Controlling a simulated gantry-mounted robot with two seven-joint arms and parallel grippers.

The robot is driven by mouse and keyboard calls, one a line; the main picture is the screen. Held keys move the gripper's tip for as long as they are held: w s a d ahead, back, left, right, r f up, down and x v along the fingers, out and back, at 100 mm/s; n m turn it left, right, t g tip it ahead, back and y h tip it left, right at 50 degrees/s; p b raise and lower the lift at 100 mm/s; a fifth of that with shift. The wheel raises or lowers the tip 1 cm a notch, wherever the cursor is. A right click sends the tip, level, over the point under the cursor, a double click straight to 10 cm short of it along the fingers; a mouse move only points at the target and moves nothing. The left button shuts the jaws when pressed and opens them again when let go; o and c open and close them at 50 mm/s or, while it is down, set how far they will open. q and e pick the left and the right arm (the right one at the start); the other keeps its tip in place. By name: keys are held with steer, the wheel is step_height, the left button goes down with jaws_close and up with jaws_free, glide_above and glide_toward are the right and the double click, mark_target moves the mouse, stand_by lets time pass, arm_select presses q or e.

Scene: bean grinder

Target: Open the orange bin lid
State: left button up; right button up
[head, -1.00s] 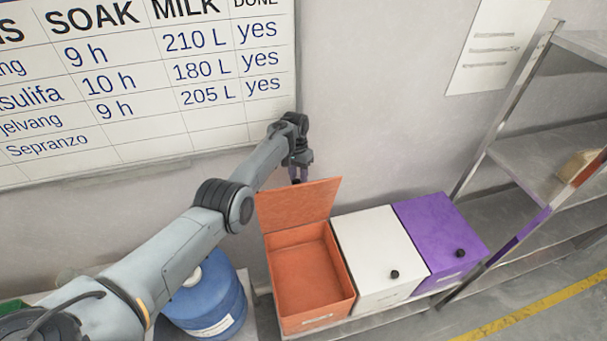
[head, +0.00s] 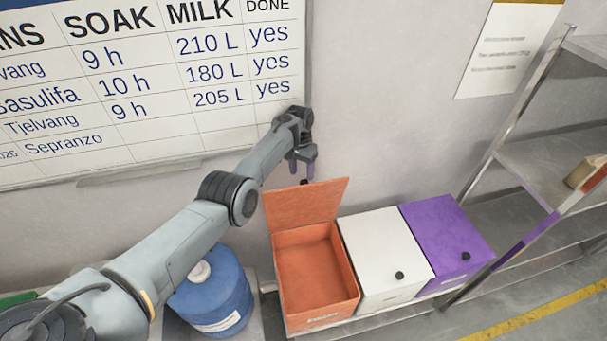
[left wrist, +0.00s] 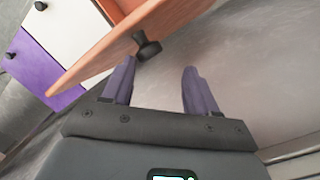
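The orange bin (head: 312,278) stands in the lower middle of the head view, and its inside looks empty. Its lid (head: 308,206) is raised, tilted up at the back toward the wall. A dark knob (left wrist: 146,47) on the lid shows in the left wrist view. My left gripper (head: 302,170) is just above and behind the lid's top edge. In the left wrist view its two purple fingers (left wrist: 160,80) are apart with nothing between them, and the knob lies just beyond the left finger. My right gripper is not in view.
A white bin (head: 382,250) and a purple bin (head: 440,235), both closed, stand to the right. A blue barrel (head: 213,295) stands to the left, below my left arm. A metal shelf (head: 550,160) is at the right. A whiteboard (head: 150,130) hangs on the wall behind.

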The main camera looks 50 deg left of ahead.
arm_select(q)
step_height(320, 180, up, 8)
steer(key=p, duration=0.2)
steer(key=shift+w+a+f, duration=0.25)
steer(key=shift+w+a, duration=0.2)
